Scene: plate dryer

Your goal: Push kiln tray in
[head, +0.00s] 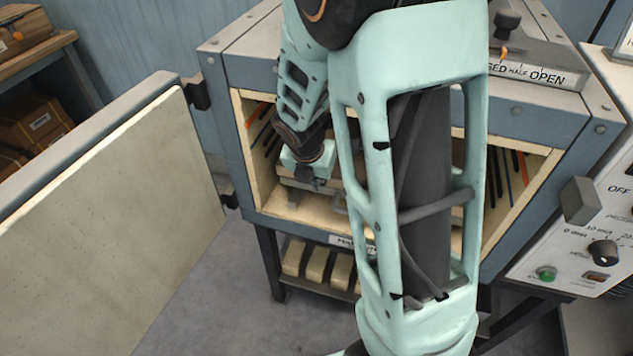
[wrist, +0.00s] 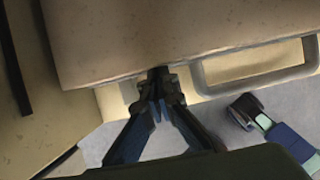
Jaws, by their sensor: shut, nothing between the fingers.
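The kiln (head: 222,120) stands open at the front in the head view. The kiln tray (head: 325,188) is inside it, mostly hidden behind my arm. In the wrist view the tray (wrist: 180,30) is a broad beige slab across the top, with a metal loop handle (wrist: 258,68) on its front, right of my fingers. My gripper (wrist: 158,78) is shut and empty, its tips at the tray's front edge, left of the handle. Whether they touch it I cannot tell. In the head view my gripper is at the left of the kiln opening, its fingertips hard to make out.
The kiln door (head: 110,220) is swung wide open to the left. A lever (head: 506,25) with a CLOSED, HALF, OPEN scale sits on top. A control panel (head: 600,235) with a knob and green button stands at right. Several bricks (head: 317,265) lie on a shelf below.

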